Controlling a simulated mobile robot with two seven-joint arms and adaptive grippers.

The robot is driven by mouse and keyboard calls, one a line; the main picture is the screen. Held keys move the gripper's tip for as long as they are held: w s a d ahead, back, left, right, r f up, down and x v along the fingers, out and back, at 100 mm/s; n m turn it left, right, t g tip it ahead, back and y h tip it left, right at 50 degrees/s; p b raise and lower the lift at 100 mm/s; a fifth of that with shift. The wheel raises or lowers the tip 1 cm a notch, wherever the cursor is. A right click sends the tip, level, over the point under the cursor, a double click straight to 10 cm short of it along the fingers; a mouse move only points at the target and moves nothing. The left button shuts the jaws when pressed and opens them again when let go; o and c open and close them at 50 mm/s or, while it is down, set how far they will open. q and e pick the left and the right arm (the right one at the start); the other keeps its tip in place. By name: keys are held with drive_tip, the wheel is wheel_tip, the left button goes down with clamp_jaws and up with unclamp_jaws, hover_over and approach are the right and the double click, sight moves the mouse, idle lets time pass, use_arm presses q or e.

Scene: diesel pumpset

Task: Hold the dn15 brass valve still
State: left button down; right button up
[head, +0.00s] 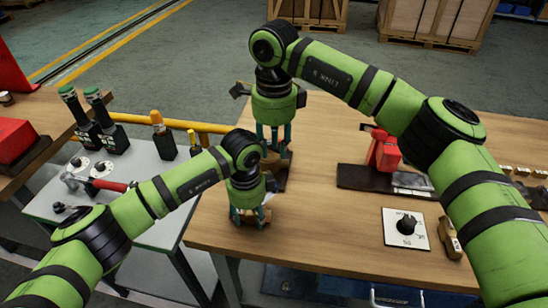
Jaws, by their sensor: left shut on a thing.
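My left gripper (250,216) points down at the near left edge of the wooden table and is shut on a small brass-coloured piece, which looks like the dn15 brass valve (264,214). The fingers hide most of it. My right gripper (274,143) points down just beyond the left one, over a brownish piece (276,160) on a dark base. The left arm's wrist hides part of that spot. I cannot tell whether the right fingers touch anything or are closed.
A red vise-like device (383,150) stands on a dark plate to the right. A white plate with a black knob (407,226) lies nearer, beside a brass-coloured block (450,238). A grey side table (135,205) at left holds tools. The table's front middle is clear.

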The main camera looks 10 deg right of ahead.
drive_tip(key=shift+r, duration=0.35)
